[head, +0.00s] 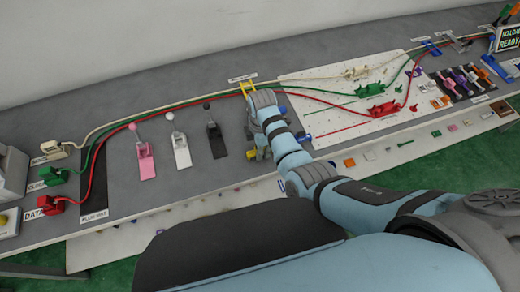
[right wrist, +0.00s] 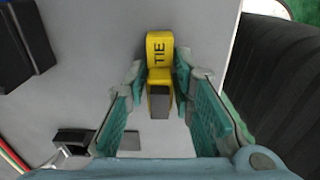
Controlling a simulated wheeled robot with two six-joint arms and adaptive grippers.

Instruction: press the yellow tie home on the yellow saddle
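The yellow tie (right wrist: 160,50), a small block marked "TIE" with a grey lower part, sits between the fingertips of my right gripper (right wrist: 160,78). Both tips appear to touch its sides, so the gripper looks shut on it. The yellow saddle (head: 246,88) stands farther back on the table, partly behind my right wrist, where the cables pass. The saddle does not show in the right wrist view. My left gripper is not in view.
Pink (head: 146,160), white (head: 181,150) and black (head: 216,140) lever fixtures stand left of my right gripper. White, green and red cables run along the table. A white pegboard (head: 300,85) with green and red fixtures lies to the right.

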